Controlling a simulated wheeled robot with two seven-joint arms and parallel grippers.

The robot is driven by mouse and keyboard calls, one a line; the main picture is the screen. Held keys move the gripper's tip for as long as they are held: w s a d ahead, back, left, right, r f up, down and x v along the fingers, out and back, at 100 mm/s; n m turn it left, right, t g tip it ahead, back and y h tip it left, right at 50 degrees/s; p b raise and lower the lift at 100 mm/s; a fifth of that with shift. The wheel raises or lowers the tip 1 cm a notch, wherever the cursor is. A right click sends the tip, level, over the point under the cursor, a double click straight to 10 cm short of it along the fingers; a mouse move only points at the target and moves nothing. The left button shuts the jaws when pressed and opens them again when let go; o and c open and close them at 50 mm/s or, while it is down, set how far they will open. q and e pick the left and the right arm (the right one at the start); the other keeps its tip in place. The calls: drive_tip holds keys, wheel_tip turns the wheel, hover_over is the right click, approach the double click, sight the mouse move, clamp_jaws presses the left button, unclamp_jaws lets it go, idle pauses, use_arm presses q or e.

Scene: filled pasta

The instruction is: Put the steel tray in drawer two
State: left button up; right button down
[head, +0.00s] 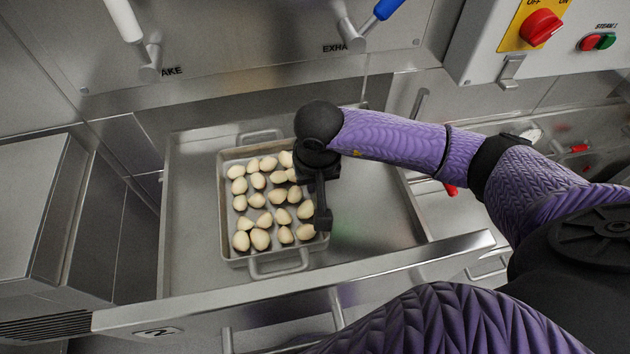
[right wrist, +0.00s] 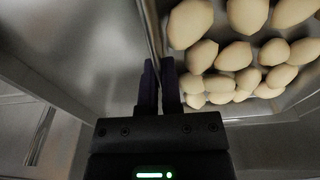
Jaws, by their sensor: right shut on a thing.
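The steel tray (head: 240,258) holds several pale filled pasta pieces (head: 257,181). It sits within the open drawer marked 2 (head: 190,250), towards the drawer's left side; I cannot tell whether it rests fully on the drawer floor. My right gripper (head: 322,222) is at the tray's right side. In the right wrist view the gripper (right wrist: 159,72) is shut on the tray's wall (right wrist: 153,30), with pasta to the right of the fingers. The arm hides part of the tray's right edge. My left gripper is not in view.
The drawer's front edge (head: 300,284) runs across the bottom. Bare drawer floor lies to the right of the tray. A steel cabinet (head: 35,200) stands at the left. A control box with a red knob (head: 541,27) is at the upper right, and two lever handles (head: 345,38) hang above.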

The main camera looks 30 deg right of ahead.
drive_tip(key=c, duration=0.8)
unclamp_jaws()
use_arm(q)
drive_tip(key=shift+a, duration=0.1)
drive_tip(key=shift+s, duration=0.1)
use_arm(e)
drive_tip(key=shift+r, duration=0.3)
use_arm(q)
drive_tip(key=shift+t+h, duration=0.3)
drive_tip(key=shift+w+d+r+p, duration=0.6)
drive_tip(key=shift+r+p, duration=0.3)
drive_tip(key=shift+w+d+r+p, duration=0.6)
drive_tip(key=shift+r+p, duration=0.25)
drive_tip(key=shift+p, duration=0.05)
use_arm(e)
wheel_tip(320, 180, up, 12)
drive_tip(key=s, duration=0.1)
drive_tip(key=shift+s+a+f, duration=0.2)
drive_tip(key=shift+f, duration=0.05)
